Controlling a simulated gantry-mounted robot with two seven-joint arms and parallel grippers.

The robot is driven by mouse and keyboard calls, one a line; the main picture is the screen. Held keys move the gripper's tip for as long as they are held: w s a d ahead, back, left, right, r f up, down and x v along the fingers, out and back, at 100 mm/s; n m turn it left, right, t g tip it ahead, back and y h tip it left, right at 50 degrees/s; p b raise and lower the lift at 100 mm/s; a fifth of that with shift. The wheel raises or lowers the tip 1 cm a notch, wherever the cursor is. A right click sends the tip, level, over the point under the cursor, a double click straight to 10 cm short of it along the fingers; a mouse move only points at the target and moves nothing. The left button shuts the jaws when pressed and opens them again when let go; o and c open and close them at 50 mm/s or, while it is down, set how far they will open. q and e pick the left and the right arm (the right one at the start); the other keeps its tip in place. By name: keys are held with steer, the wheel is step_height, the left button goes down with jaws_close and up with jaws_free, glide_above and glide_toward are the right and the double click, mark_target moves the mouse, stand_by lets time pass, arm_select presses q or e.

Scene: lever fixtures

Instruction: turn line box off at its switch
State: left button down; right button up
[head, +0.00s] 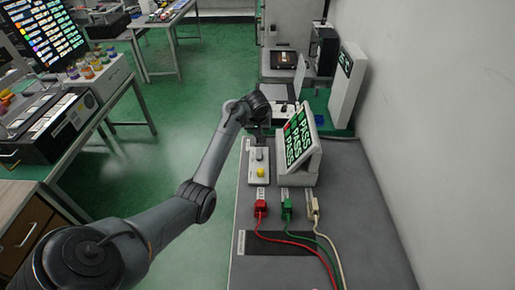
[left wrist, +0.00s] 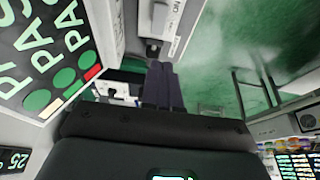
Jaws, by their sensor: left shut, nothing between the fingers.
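A pale switch box (head: 258,182) with a yellow knob (head: 260,172) and a grey upright part stands on the grey bench, left of the PASS display. I take it for the line box, but its name cannot be read. In the left wrist view a pale box (left wrist: 172,32) with an ON label shows at the top, with a dark slot or lever near its end. My left gripper (head: 258,138) is over the far end of the switch box. Its dark fingers (left wrist: 163,88) are together and empty. Whether they touch the switch is hidden. My right gripper is not in view.
The tilted PASS display (head: 298,143) stands close right of the switch box. Red (head: 261,207), green (head: 287,208) and beige (head: 313,208) plugs with cables lie nearer on the bench (head: 375,220). A wall bounds the right side. Open green floor lies left.

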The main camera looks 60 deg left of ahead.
mark_target(258, 150)
arm_select(q)
steer(key=b+x, duration=0.2)
steer(key=x, duration=0.4)
steer(key=b+x, duration=0.3)
steer(key=x, duration=0.4)
steer(key=shift+s+d+f, duration=0.15)
steer(key=shift+s+f, duration=0.05)
steer(key=shift+f, duration=0.15)
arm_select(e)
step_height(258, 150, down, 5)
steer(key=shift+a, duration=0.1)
arm_select(q)
steer(key=shift+f, duration=0.1)
steer(key=shift+w+f, duration=0.1)
steer(key=shift+f, duration=0.1)
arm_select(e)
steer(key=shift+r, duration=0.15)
arm_select(q)
steer(key=shift+p, duration=0.3)
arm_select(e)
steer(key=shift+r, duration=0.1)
